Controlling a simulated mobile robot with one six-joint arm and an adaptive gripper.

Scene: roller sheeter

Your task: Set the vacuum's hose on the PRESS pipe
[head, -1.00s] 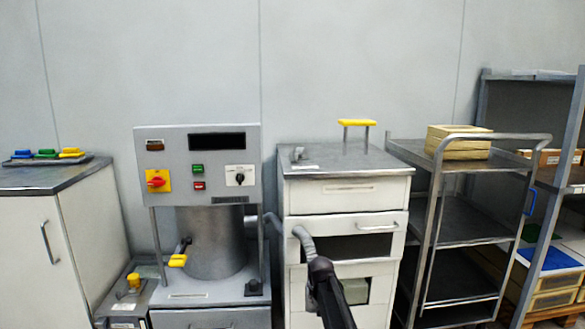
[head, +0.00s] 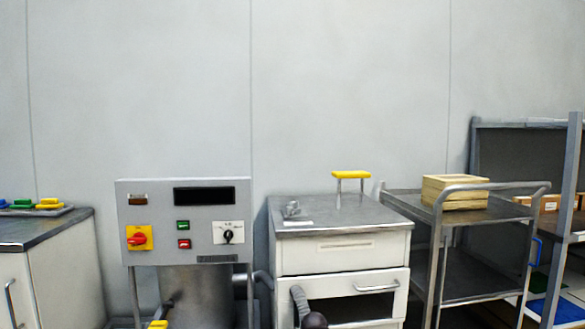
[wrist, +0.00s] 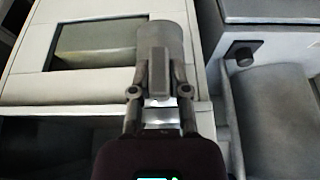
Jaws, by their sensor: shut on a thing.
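My gripper (wrist: 160,95) is shut on a grey, rounded piece (wrist: 163,40) that looks like the end of the vacuum's hose; its far end lies ahead of the fingers. In the head view a grey bent hose (head: 299,300) stands in front of the white drawer cabinet, above a dark part of my arm at the bottom edge. A grey pipe bend (head: 262,284) shows between the machine (head: 185,220) and the cabinet. I cannot read a PRESS label, and cannot tell which pipe bears it. The held piece is apart from the dark round fitting (wrist: 243,54) in the wrist view.
The white drawer cabinet (head: 340,257) has an open-fronted dark bay and a yellow handle (head: 351,174) on top. A metal trolley (head: 490,215) with wooden boxes stands to its right. A white cabinet (head: 65,275) stands left of the machine.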

